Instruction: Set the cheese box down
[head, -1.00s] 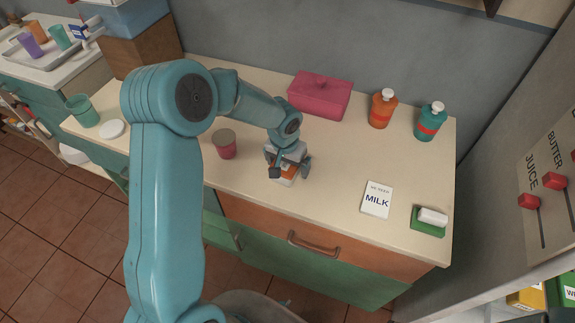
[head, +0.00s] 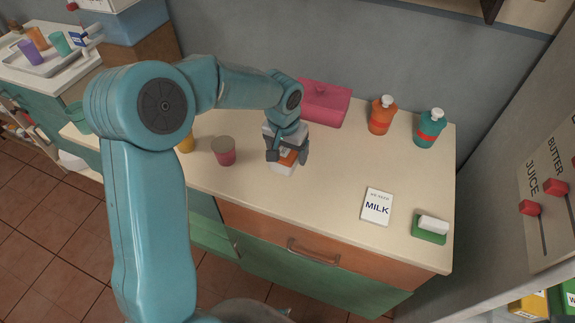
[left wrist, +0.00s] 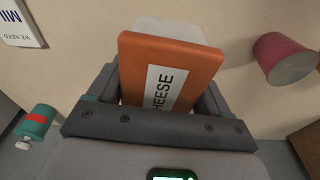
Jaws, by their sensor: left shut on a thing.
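The cheese box (head: 285,167) is orange and white. In the left wrist view its orange face with a white CHEESE label (left wrist: 168,80) fills the middle. My left gripper (head: 287,152) is shut on it, with a finger on each side. The box is over the counter (head: 330,190), in front of the pink butter-dish-like box (head: 325,103). I cannot tell whether its underside touches the counter. The gripper hides part of the box in the head view. My right gripper is not in view.
A red cup (head: 224,152) stands left of the cheese box. An orange bottle (head: 382,115) and a teal bottle (head: 429,128) stand at the back right. A MILK card (head: 377,206) and a green sponge holder (head: 429,237) lie at the right. Counter between is clear.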

